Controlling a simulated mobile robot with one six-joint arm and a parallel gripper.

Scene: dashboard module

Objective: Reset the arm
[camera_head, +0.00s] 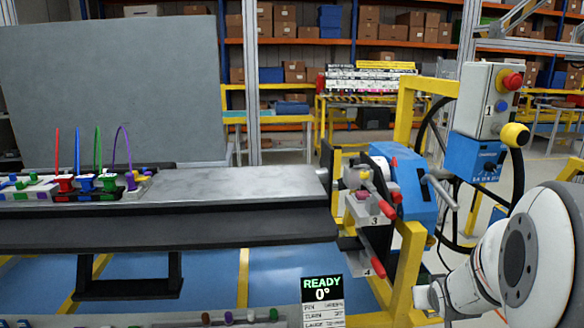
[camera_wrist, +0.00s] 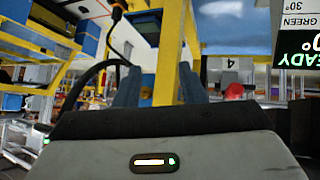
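My arm (camera_head: 545,245) shows at the right edge of the head view as a large white joint with a grey cap, bent low beside the yellow stand. My gripper (camera_wrist: 160,70) shows in the wrist view with two blue-grey fingers apart. A yellow post is seen behind the gap, and I see nothing held between the fingers. In the head view the gripper itself cannot be made out. The wrist picture shows the place upside down, with the number 4 plate (camera_wrist: 231,63) and a red knob (camera_wrist: 234,91) right of the fingers.
A yellow stand (camera_head: 411,262) with red-handled clamps (camera_head: 377,262) is close left of my arm. A control box (camera_head: 487,100) with a red button stands above. A long grey beam (camera_head: 240,185) with coloured wires runs left. A sign (camera_head: 322,290) reads READY 0°.

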